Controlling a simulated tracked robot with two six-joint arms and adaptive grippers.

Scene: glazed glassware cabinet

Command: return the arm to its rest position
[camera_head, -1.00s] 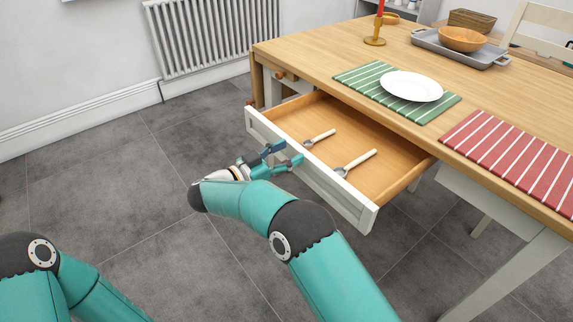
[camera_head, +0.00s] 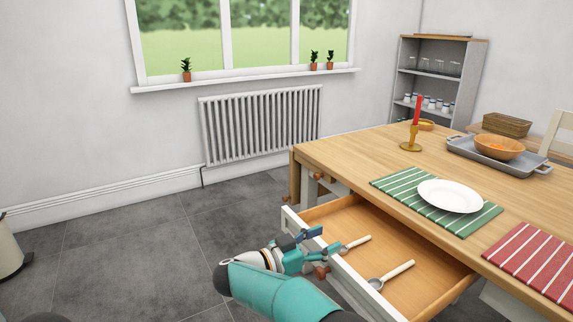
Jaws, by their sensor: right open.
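My right gripper (camera_head: 324,241) is open and empty, with its blue and teal fingers at the left part of the drawer's front panel. From this angle I cannot tell whether it touches the panel. My teal right arm comes up from the bottom edge. The drawer (camera_head: 425,262) under the wooden table (camera_head: 345,155) stands pulled out. Two spoon-like utensils with cream handles lie in it, one nearer the gripper (camera_head: 357,242) and one further right (camera_head: 392,275). My left gripper is not in view.
On the table are a white plate (camera_head: 450,196) on a green striped mat (camera_head: 393,183), a red striped mat (camera_head: 535,262), a red candle (camera_head: 417,110) in a holder and a tray (camera_head: 470,151) with a bowl (camera_head: 499,147). Open floor (camera_head: 130,240) lies left, before the radiator (camera_head: 262,125).

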